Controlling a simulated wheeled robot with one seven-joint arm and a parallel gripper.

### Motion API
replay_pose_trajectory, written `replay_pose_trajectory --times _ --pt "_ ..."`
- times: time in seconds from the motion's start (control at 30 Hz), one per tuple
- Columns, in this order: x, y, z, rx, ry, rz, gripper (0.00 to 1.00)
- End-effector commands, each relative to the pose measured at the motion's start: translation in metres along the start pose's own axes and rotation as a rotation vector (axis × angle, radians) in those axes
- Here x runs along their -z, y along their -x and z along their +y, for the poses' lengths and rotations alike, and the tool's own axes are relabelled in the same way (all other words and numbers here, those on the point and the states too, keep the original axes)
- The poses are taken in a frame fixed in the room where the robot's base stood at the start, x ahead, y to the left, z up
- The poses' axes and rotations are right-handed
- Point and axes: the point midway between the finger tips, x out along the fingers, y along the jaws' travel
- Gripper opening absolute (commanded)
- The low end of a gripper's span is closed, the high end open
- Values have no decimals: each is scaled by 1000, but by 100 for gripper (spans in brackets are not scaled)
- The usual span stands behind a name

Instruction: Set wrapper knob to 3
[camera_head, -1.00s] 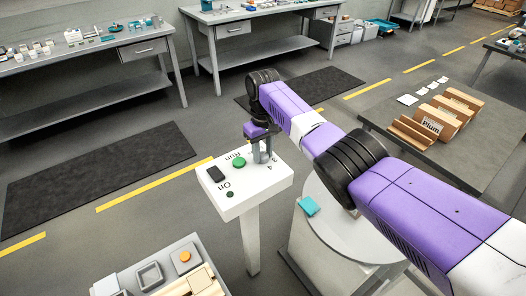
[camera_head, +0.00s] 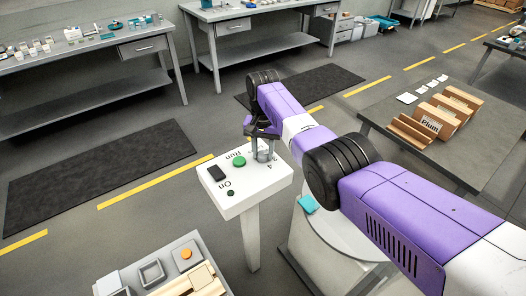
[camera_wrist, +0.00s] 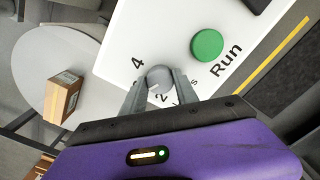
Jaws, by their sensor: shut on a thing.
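The white control panel (camera_head: 235,192) stands on a post. It carries a green button (camera_head: 239,161) by the word Run, a black part (camera_head: 216,174) and a small dark green button (camera_head: 230,193) by the word On. The wrapper knob is a small round grey knob (camera_wrist: 158,78) beside the printed 4 and 2. A printed 3 is not clear to me, and I cannot read the knob's pointer. My gripper (camera_wrist: 157,88) is shut on the knob, with one finger on each side. In the head view, my gripper (camera_head: 263,151) partly hides the knob and its numbers.
A round white drum top (camera_head: 345,228) with a teal piece (camera_head: 308,203) is right of the panel, under my arm. A grey table (camera_head: 455,150) with tan boxes is at right. A tray (camera_head: 150,272) of parts is in front. Open floor lies left.

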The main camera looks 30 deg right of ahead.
Motion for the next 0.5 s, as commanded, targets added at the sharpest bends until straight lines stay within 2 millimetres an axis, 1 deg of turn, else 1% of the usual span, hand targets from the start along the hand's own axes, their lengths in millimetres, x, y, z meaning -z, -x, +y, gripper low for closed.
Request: replay_pose_trajectory --times 0.23,0.5 --pt "1 2 0 1 -51 3 0" --pt "1 2 0 1 -58 4 0"
